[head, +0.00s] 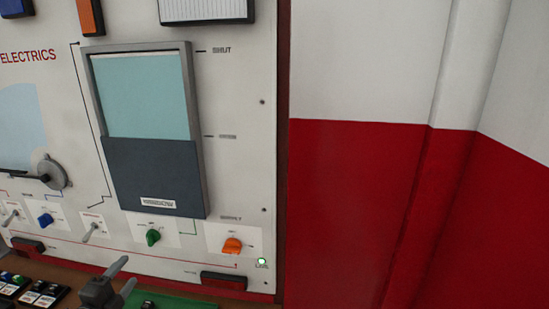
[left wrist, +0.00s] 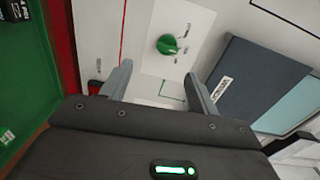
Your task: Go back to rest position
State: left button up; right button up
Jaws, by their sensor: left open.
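My left gripper (head: 121,279) shows at the bottom of the head view, in front of the lower part of the white electrics panel (head: 240,130). In the left wrist view the gripper (left wrist: 160,88) has its two fingers spread apart with nothing between them. The green knob (left wrist: 169,44) shows beyond the fingertips, apart from them. In the head view the green knob (head: 153,237) sits on the panel above and right of the gripper. My right gripper is in neither view.
The panel carries a window (head: 150,130) with a dark lower pane, an orange knob (head: 232,245), a blue knob (head: 45,220), toggle switches and a lit green lamp (head: 262,261). A green mat (head: 180,301) lies below. A red and white wall (head: 370,200) stands at right.

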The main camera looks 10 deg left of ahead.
pick_arm(q)
jog(key=s+d+f+n+g, duration=0.2)
jog(key=s+d+f+n, duration=0.1)
jog(key=f, duration=0.1)
jog(key=s+d+f+n+g, duration=0.3)
jog(key=f, duration=0.2)
jog(key=s+d+f+n+g, duration=0.2)
jog(key=s+d+f, duration=0.2)
jog(key=f, duration=0.1)
jog(key=shift+n+y, duration=0.4)
jog(key=s+d+f+n+g+h, duration=0.1)
jog(key=s+d+f+n+g, duration=0.2)
jog(key=s+d, duration=0.35)
jog(key=s+d+f+n+g+h, duration=0.1)
jog(key=s+d+n+g, duration=0.3)
jog(key=s, duration=0.4)
notch_tip(320, 180, down, 26)
jog(key=m+g, duration=0.1)
jog(key=s+a+f+g, duration=0.1)
jog(key=s+a+f, duration=0.1)
jog(key=s+f, duration=1.4)
jog(key=shift+s+f+g+y, duration=0.2)
jog(key=shift+s+g+y, duration=0.1)
jog(key=shift+s, duration=0.35)
